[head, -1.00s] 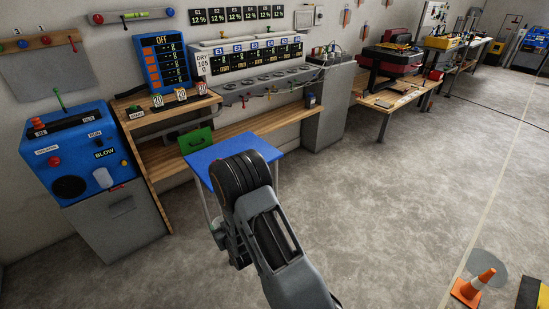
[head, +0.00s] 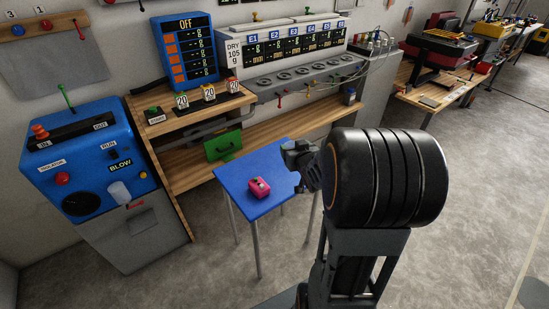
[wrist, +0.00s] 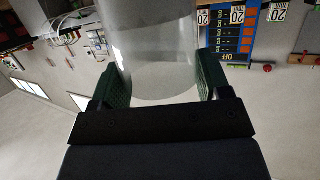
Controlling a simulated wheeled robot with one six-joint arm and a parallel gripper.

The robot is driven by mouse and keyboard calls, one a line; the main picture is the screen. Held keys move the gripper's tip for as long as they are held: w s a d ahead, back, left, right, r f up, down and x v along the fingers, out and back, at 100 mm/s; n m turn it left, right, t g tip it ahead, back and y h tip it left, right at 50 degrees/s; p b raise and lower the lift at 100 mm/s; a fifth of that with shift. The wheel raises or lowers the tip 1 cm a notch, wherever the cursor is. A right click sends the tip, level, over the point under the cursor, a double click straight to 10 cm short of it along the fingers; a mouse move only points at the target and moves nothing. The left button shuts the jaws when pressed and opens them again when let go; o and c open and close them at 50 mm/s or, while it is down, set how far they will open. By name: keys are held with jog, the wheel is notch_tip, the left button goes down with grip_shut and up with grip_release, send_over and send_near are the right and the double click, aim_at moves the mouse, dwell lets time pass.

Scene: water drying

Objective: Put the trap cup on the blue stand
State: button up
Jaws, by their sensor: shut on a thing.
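The blue stand (head: 268,161) is a small table with a flat blue top and thin grey legs, left of my arm in the head view. In the wrist view my gripper (wrist: 165,78) is shut around a clear, see-through cylinder, which looks like the trap cup (wrist: 155,50). Its green-padded fingers lie on either side of the cup, whose upper end runs out of the picture. In the head view my arm hides the fingers and cup; only part of my wrist shows beside the stand.
A wooden bench with a drying unit (head: 290,62) runs along the wall behind the stand. A green box (head: 223,145) is on the bench's lower shelf. A blue BLOW machine (head: 85,155) stands at the left. The floor to the right is open.

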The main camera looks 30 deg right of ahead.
jog(key=shift+w+d+f+b, duration=0.6)
jog(key=shift+w+d+f, duration=0.7)
jog(key=shift+d+f, duration=0.75)
jog(key=shift+w+d+f+b, duration=0.6)
jog(key=shift+w+d+f, duration=0.65)
jog(key=shift+d+f, duration=0.7)
jog(key=shift+w+d+f+b, duration=0.6)
jog(key=shift+w+d+f, duration=0.7)
jog(key=shift+d+f, duration=0.75)
jog(key=shift+a+f, duration=0.25)
jog(key=shift+f, duration=0.15)
jog(key=o, duration=1)
jog(key=shift+c, duration=0.2)
